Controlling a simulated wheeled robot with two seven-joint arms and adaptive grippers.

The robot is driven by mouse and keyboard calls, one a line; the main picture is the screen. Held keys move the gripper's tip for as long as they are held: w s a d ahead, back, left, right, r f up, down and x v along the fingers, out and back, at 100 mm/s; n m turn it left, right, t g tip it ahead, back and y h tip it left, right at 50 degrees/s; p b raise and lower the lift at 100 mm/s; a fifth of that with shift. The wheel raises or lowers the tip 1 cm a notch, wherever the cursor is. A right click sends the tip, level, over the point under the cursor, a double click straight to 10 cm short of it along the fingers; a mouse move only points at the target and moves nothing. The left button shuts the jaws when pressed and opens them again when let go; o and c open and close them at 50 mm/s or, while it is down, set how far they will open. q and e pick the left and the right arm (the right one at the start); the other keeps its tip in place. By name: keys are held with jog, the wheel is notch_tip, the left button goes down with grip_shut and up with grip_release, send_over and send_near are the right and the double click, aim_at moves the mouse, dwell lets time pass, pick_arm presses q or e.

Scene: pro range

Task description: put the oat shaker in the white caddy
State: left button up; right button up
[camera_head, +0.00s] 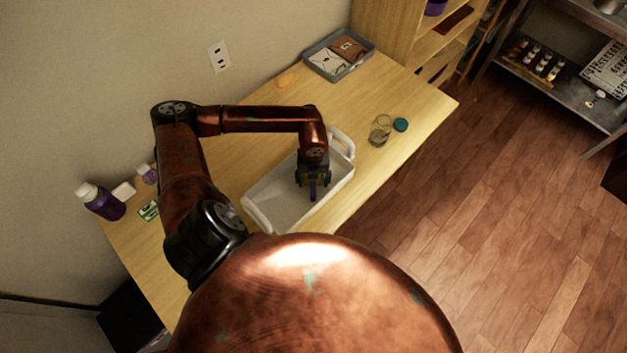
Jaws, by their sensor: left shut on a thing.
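The white caddy (262,203) is a shallow open tray with raised handles, on the wooden table in the middle of the view. My left gripper (313,186) points down over the right part of the caddy. It is shut on a small purple thing (312,191), of which only a narrow part shows below the fingers. I cannot tell for sure that this is the oat shaker, or whether it touches the caddy floor. My right gripper is not in view.
A glass jar (380,132) and a teal lid (401,125) are right of the caddy. A grey tray (322,68) with packets is at the back. A purple bottle (106,204), a smaller bottle (147,174) and a small green box (149,211) are at the left.

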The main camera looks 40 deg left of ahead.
pick_arm(q)
jog(key=shift+f, duration=0.15)
jog(key=o, duration=1.4)
jog(key=shift+c, duration=0.2)
jog(key=o, duration=0.4)
